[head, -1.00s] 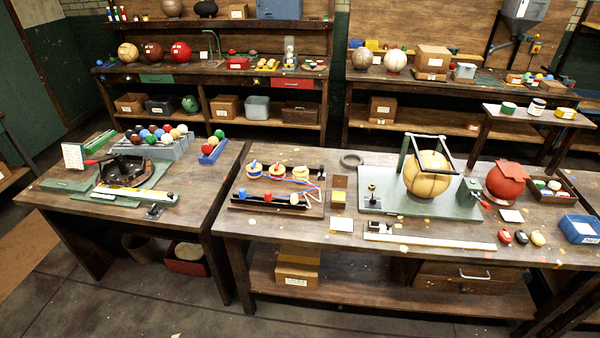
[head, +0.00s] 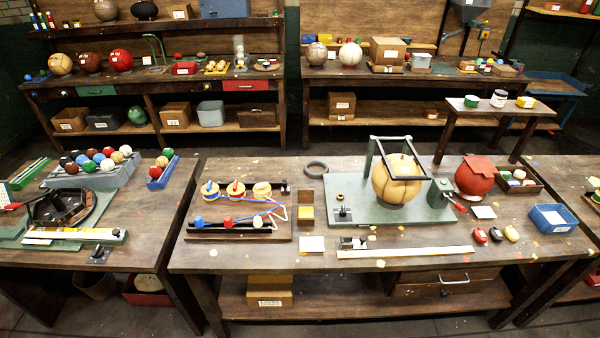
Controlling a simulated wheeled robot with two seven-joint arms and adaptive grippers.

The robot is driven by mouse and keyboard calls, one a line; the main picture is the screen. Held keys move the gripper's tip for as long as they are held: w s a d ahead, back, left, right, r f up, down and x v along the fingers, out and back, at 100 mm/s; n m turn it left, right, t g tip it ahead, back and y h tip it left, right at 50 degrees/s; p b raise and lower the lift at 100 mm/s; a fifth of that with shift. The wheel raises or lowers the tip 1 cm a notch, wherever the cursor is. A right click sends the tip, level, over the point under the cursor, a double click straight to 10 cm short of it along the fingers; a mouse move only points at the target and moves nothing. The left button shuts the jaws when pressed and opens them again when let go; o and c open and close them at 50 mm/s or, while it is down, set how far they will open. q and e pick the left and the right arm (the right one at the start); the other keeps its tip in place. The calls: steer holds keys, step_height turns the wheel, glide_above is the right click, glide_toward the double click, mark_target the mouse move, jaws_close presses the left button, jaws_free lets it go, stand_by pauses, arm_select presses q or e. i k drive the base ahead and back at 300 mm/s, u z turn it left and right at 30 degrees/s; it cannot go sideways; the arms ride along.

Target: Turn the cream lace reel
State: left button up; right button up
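A wooden lace board (head: 200,236) lies on the left part of the middle bench. Three reels stand along its back: a blue-topped reel (head: 210,191), a red-topped reel (head: 236,189) and, rightmost, the cream lace reel (head: 262,190). A blue, a red and a cream piece stand on a dark bar along the board's front; the cream piece (head: 257,223) is rightmost. Laces (head: 279,210) run zigzag at the board's right side. Neither of my grippers is in view.
Right of the board are a small wooden box (head: 305,214), a white card (head: 311,244) and a green plate (head: 350,212) bearing a framed tan ball (head: 397,178). A dark ring (head: 316,169) lies behind. A gap separates the left bench (head: 150,215). The bench's front-left strip is clear.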

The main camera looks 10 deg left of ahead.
mark_target(261, 189)
steer(key=i, duration=1.35)
steer(key=u, duration=1)
